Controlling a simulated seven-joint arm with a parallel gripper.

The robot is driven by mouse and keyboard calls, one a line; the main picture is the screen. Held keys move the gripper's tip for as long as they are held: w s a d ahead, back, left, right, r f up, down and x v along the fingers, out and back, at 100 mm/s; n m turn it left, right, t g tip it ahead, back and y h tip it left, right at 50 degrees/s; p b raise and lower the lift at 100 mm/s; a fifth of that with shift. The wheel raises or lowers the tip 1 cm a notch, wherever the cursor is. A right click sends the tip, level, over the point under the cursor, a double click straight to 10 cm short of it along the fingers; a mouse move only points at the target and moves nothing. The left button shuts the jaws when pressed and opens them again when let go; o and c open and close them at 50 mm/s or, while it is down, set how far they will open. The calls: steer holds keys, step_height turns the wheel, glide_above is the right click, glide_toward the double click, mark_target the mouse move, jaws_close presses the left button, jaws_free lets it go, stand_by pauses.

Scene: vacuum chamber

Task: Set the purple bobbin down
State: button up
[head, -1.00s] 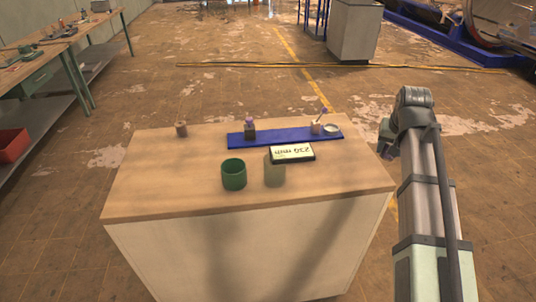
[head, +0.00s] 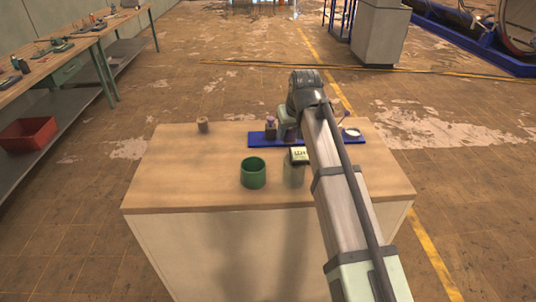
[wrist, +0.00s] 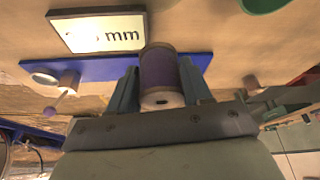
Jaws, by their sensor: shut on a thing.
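The purple bobbin (wrist: 160,72), a purple-wound spool with tan flanges, is between the two fingers of my gripper (wrist: 158,82) in the wrist view. My gripper is shut on it. The blue strip (wrist: 95,70) lies behind the bobbin; whether they touch cannot be told. In the head view my gripper (head: 287,123) is over the left part of the blue strip (head: 258,140). A dark piece with a purple top (head: 270,127) shows just left of it; I cannot tell whether this is the held bobbin. My arm hides part of the strip.
A small brown spool (head: 203,125) stands at the back left. A sign reading "mm" (wrist: 100,33) and a white ring (wrist: 44,78) are nearby.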

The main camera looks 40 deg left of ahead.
steer(key=s+a, duration=0.2)
glide_toward(277, 162)
steer(key=shift+n, duration=0.4)
steer(key=shift+x, duration=2.95)
steer(key=shift+a, duration=0.1)
steer(key=o, duration=0.7)
steer(key=shift+o, duration=0.2)
steer(key=v, duration=1.1)
steer(key=shift+d+r, duration=0.2)
steer(key=shift+d, duration=0.05)
steer(key=o, duration=0.3)
steer(key=shift+d+r, duration=0.1)
steer(key=shift+r, duration=0.25)
